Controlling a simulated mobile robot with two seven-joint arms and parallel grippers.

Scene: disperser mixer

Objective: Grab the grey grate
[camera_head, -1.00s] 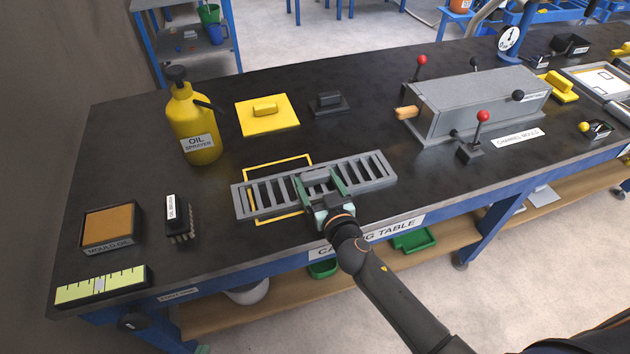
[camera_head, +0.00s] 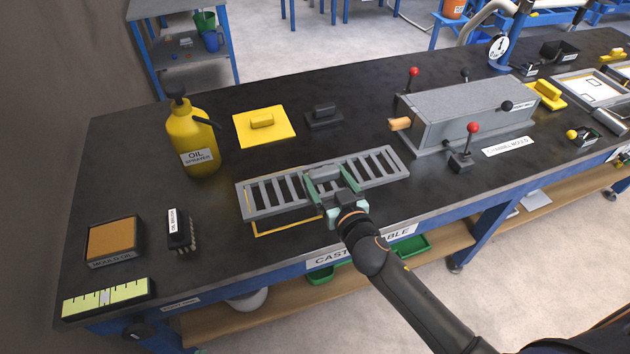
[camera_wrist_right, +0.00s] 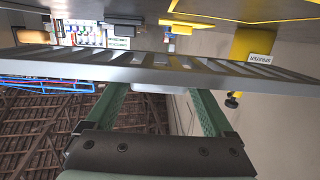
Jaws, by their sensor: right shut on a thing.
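The grey grate (camera_head: 270,194) is a long slatted piece with a raised handle (camera_head: 323,174) at its middle. My right gripper (camera_head: 328,186) is shut on that handle. The grate appears to hang a little above the black table, over a yellow outline (camera_head: 290,228) that partly shows below its near edge. In the right wrist view the grate (camera_wrist_right: 230,75) spans the picture across the green fingers (camera_wrist_right: 155,110), and the fingers hide parts of the handle. My left gripper is in no view.
A yellow oil sprayer (camera_head: 192,140) stands behind the grate's left end. A yellow plate (camera_head: 264,127) and a small dark block (camera_head: 323,115) lie behind it. The grey channel mould (camera_head: 470,112) stands to the right. A tray (camera_head: 114,242) and brush (camera_head: 180,230) lie left.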

